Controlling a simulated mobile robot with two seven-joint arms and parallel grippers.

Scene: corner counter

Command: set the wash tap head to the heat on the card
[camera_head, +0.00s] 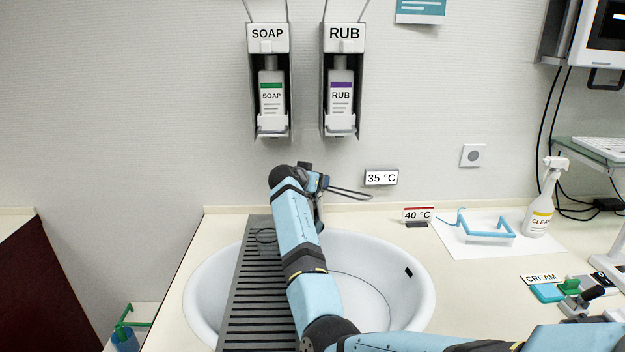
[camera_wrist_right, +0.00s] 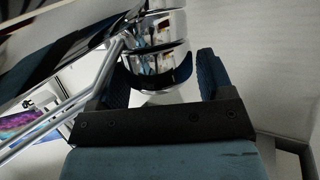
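The chrome tap (camera_head: 319,208) stands at the back of the round white basin, its wire-loop lever (camera_head: 350,193) pointing right. My right gripper (camera_head: 318,182) is at the tap head and hides most of it. In the right wrist view the gripper (camera_wrist_right: 163,65) is open, with a finger on each side of the shiny tap head (camera_wrist_right: 155,55); a thin gap shows by the right finger. A wall display (camera_head: 381,178) reads 35 °C. The card (camera_head: 417,215) on the counter reads 40 °C. My left gripper is not in view.
A slatted grey board (camera_head: 240,310) lies across the left of the basin (camera_head: 420,300). Soap (camera_head: 271,95) and rub (camera_head: 341,100) dispensers hang above. Blue glasses (camera_head: 488,232), a spray bottle (camera_head: 542,205) and a cream label (camera_head: 541,279) are on the right counter.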

